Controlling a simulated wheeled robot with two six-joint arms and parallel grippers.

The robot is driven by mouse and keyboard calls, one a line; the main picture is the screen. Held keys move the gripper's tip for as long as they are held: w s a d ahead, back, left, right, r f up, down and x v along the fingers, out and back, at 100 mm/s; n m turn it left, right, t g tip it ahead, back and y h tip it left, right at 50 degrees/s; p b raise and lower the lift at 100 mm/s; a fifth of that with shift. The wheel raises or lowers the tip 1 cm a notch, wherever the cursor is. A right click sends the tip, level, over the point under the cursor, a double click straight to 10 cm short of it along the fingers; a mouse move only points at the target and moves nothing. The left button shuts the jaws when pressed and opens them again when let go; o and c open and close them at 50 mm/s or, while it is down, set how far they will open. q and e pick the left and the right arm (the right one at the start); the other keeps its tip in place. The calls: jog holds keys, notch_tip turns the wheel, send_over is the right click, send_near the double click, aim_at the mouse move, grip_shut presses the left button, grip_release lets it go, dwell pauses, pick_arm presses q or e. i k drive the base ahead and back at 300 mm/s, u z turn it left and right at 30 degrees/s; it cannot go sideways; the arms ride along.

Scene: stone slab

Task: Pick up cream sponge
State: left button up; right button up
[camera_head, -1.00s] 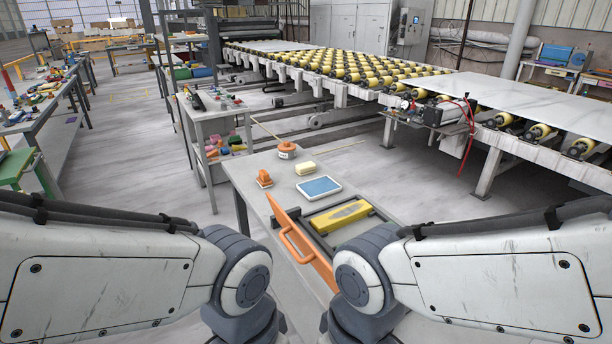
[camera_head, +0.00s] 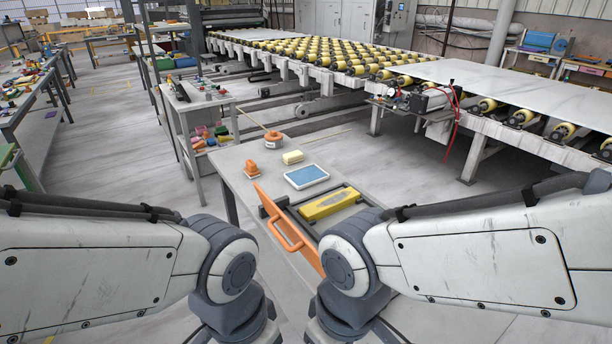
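The cream sponge (camera_head: 292,157) is a small pale block lying on the grey table (camera_head: 232,170) near its far edge. It sits between an orange-brown object (camera_head: 251,169) on its left and a blue-topped white tablet-like pad (camera_head: 306,177) on its right and nearer side. A round orange container (camera_head: 272,138) stands just behind it. My two arms come in from the lower left and lower right, well short of the sponge. Both grippers are out of the picture below the frame.
A dark frame with a yellow tool (camera_head: 330,203) and an orange handled panel (camera_head: 287,228) take up the table's near part. A roller conveyor with slabs (camera_head: 480,78) runs behind. A cart with coloured blocks (camera_head: 212,132) stands at left.

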aim_at(295, 157)
jog(key=z, duration=0.05)
jog(key=k, duration=0.6)
jog(key=u, duration=0.65)
jog(key=i, duration=1.05)
jog(key=u, duration=0.75)
jog(key=i, duration=1.75)
jog(key=z, duration=0.8)
jog(key=i, duration=1.15)
jog(key=z, duration=1.1)
jog(key=i, duration=0.3)
jog(key=z, duration=0.2)
